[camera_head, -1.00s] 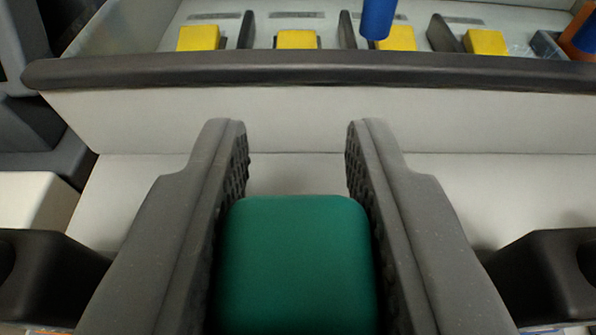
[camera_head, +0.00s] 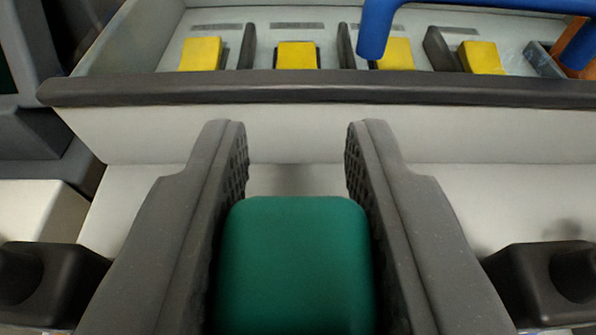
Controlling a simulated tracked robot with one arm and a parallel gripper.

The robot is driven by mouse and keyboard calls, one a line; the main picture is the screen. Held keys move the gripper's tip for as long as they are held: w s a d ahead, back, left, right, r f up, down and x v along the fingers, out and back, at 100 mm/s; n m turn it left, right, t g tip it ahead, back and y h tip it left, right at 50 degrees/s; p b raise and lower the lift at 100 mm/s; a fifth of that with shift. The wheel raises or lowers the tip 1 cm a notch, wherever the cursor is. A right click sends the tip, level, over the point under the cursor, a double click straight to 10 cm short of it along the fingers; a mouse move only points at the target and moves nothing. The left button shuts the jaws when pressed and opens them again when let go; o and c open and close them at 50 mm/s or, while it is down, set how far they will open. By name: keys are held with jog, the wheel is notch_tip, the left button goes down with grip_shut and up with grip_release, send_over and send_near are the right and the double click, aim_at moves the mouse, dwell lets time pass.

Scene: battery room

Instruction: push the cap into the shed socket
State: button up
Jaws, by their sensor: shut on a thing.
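My gripper (camera_head: 297,165) is shut on a green block-like thing with rounded edges (camera_head: 295,265), which sits between the two textured jaw pads at the bottom middle of the view. I cannot tell for sure whether this green thing is the cap. Its lower part is cut off by the frame edge. Ahead of the jaws is a pale panel face (camera_head: 300,125) with a dark rim above it. I cannot make out a shed socket in this view.
Beyond the dark rim (camera_head: 320,88) is a pale tray with several yellow blocks (camera_head: 296,55) between dark dividers. A blue bent bar (camera_head: 376,35) hangs over the tray at upper right. An orange thing (camera_head: 580,48) is at the far right. A white box (camera_head: 38,215) is at left.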

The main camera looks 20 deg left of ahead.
dwell(0.4)
jog(key=o, duration=0.7)
jog(key=shift+s, duration=0.1)
jog(key=shift+b+v, duration=0.55)
jog(key=shift+v, duration=4.9)
jog(key=shift+r, duration=0.1)
jog(key=w+d+r+m+h, duration=0.1)
jog(key=d+r, duration=0.1)
jog(key=r, duration=0.5)
jog(key=w+d+r, duration=0.1)
jog(key=d+r, duration=0.2)
jog(key=r, duration=0.3)
jog(key=s+d+r+h, duration=0.1)
jog(key=s+d+r, duration=0.3)
jog(key=r, duration=0.5)
jog(key=s+d+r+m+t+h, duration=0.1)
jog(key=s+d+r, duration=0.3)
jog(key=r, duration=0.5)
jog(key=s+d+r+m+h, duration=0.1)
jog(key=s+d+r, duration=0.3)
jog(key=r, duration=0.6)
jog(key=shift+s+d+r, duration=0.1)
jog(key=shift+s+d, duration=0.15)
jog(key=shift+s, duration=0.8)
